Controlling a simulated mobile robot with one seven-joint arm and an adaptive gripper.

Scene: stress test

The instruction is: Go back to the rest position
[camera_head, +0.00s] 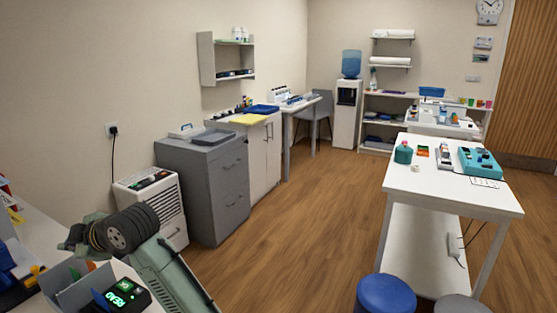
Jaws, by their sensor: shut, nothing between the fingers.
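My arm rises from the bottom edge at the lower left of the head view. Its dark ribbed wrist leads left to my gripper (72,240), a small grey-green shape above the counter. The gripper is shut and empty, held close over a grey open box (72,291). The fingers are small and partly hidden by the wrist, so their detail is hard to make out.
A black device with a green lit display (124,294) sits beside my arm on the left white counter (45,232). A grey drawer cabinet (205,185) stands beyond. A white table (455,195) and blue stool (385,293) are at right. The wooden floor (300,220) between is clear.

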